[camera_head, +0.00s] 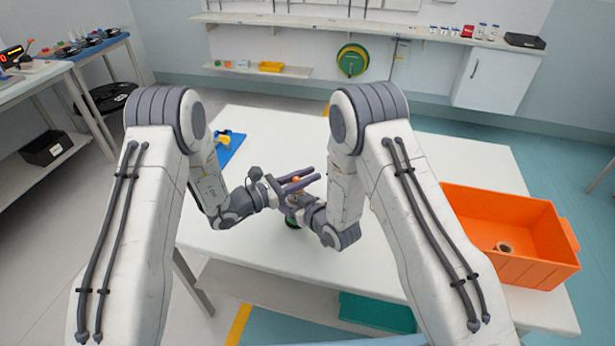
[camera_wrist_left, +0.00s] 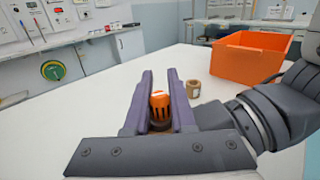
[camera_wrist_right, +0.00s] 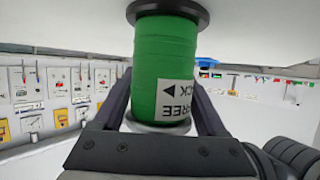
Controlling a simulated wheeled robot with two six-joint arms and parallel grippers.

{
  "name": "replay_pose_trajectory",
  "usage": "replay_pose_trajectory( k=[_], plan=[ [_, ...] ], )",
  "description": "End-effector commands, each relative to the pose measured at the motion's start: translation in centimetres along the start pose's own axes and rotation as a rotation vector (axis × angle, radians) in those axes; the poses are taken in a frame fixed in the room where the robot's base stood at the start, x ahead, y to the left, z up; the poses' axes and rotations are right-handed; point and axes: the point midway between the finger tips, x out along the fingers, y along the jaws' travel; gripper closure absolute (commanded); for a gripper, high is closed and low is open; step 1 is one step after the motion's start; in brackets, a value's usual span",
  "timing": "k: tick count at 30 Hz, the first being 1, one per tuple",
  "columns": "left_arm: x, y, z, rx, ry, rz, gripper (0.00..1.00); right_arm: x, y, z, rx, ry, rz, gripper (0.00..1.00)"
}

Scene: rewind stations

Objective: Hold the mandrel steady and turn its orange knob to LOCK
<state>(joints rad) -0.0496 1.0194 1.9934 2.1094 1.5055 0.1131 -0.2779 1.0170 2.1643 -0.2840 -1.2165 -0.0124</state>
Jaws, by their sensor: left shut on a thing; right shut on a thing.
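The green mandrel (camera_head: 292,224) stands on the white table, mostly hidden by my grippers in the head view. In the right wrist view the mandrel (camera_wrist_right: 165,62) appears upside down, with dark and grey end rims and a white label (camera_wrist_right: 175,100) reading FREE, part of another word ending in CK, and an arrow. My right gripper (camera_wrist_right: 160,95) is shut around its body. The orange knob (camera_wrist_left: 159,104) sits between the purple fingers of my left gripper (camera_wrist_left: 160,76), which is shut on it. The knob (camera_head: 296,179) shows slightly in the head view. Its setting cannot be read.
In the left wrist view a tan core (camera_wrist_left: 193,88) appears before the bin. A blue mat (camera_head: 232,150) lies at the back left. The table around the mandrel is clear.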

Motion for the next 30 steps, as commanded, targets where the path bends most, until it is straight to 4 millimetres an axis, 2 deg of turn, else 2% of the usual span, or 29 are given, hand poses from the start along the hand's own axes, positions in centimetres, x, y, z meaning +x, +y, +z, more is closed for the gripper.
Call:
replay_pose_trajectory(
  k=[15,30],
  plan=[
    [0.1,0.9,0.1,0.001,-0.002,0.328,1.00,0.0,-0.1,0.0,0.000,0.000,-0.001,0.99],
    [-0.1,1.2,0.1,0.003,-0.001,0.407,1.00,0.0,-0.1,0.0,-0.001,-0.001,-0.001,0.99]
  ],
)
